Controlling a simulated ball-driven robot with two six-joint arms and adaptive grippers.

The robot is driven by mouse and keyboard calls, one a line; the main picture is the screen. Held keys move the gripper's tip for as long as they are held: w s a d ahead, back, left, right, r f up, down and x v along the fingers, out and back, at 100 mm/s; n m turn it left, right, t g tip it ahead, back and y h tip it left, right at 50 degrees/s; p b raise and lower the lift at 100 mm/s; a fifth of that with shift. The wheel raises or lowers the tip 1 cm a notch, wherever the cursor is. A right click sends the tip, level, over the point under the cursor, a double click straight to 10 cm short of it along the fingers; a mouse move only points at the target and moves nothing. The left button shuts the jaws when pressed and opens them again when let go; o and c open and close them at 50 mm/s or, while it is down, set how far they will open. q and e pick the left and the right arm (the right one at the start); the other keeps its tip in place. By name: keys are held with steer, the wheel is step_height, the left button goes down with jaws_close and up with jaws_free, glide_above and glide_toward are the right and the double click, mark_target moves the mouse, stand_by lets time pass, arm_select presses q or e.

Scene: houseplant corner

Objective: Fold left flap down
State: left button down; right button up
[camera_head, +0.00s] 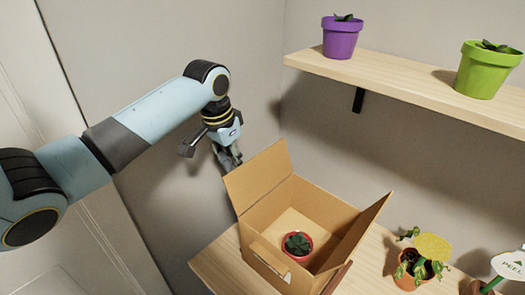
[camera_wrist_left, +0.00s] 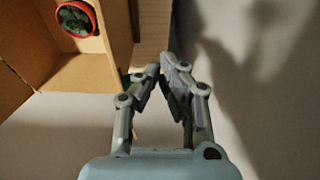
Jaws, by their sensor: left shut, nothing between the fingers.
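An open cardboard box (camera_head: 315,205) stands on a wooden surface in the head view. Its left flap (camera_head: 257,177) stands up, tilted outward. Its right flap (camera_head: 358,230) also stands up, and a front flap (camera_head: 272,258) shows at the near side. A small red pot with a dark green plant (camera_head: 297,245) sits inside the box; it also shows in the left wrist view (camera_wrist_left: 76,18). My left gripper (camera_head: 231,162) is shut and empty, just above and left of the left flap's top edge. Its fingertips (camera_wrist_left: 160,72) nearly meet in the wrist view. My right gripper is not in view.
A wall shelf (camera_head: 400,82) at upper right holds a purple pot (camera_head: 341,38) and a green pot (camera_head: 486,70). A wall is close behind the box.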

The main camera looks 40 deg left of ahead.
arm_select(q)
steer(key=s+d+p, duration=0.1)
steer(key=d, duration=1.1)
steer(key=shift+d, duration=0.25)
stand_by(0.6)
stand_by(0.4)
step_height(320, 180, up, 9)
stand_by(1.0)
stand_by(0.3)
